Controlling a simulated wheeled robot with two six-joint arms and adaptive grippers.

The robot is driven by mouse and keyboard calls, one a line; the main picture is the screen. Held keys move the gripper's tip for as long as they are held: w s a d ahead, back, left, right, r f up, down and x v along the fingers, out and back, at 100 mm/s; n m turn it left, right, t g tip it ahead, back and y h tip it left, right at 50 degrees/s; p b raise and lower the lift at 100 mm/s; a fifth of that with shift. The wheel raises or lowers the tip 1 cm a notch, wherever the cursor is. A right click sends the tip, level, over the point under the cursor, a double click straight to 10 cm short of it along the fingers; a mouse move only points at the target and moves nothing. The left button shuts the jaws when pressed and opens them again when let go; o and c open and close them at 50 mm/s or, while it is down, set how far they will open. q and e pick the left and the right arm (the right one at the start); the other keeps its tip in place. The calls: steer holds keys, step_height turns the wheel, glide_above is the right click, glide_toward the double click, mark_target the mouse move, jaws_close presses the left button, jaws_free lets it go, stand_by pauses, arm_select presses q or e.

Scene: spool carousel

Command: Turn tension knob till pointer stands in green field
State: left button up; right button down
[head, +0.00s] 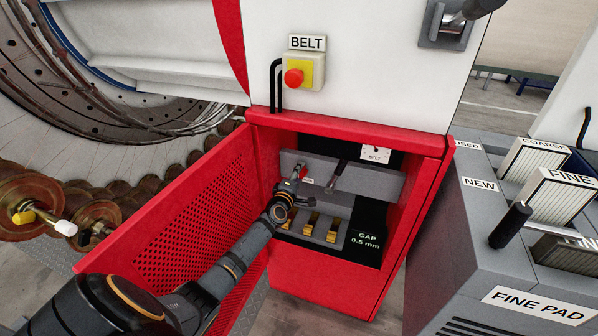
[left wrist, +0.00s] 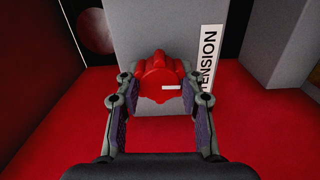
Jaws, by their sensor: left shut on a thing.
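The red tension knob (left wrist: 160,72) sits on a grey block beside a vertical TENSION label (left wrist: 208,60). A white mark on its face lies about level, right of centre. In the head view the knob (head: 303,171) is small and partly covered by my gripper. My left gripper (left wrist: 158,84) is shut on the knob, one finger on each side; it also shows in the head view (head: 293,187), reaching into the red cabinet. A small white BELT gauge (head: 375,154) is on the cabinet's back wall; its pointer and any green field are too small to read. My right gripper is out of view.
The red perforated door (head: 190,205) stands open left of my arm. A GAP 0.5 mm label (head: 366,240) and brass pieces (head: 310,222) are below the knob. A red stop button (head: 293,78) is above the cabinet. A grey FINE PAD box (head: 535,305) stands right.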

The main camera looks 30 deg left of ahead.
arm_select(q)
steer(key=shift+m, duration=0.9)
steer(key=shift+m+p, duration=0.65)
steer(key=shift+m, duration=0.85)
steer(key=shift+f+m+p, duration=0.1)
steer(key=shift+m+p, duration=0.2)
steer(key=shift+m, duration=0.4)
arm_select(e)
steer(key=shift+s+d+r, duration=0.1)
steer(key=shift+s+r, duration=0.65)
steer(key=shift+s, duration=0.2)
arm_select(q)
steer(key=shift+m, duration=0.3)
steer(key=o, duration=1.2)
steer(key=shift+c, duration=0.2)
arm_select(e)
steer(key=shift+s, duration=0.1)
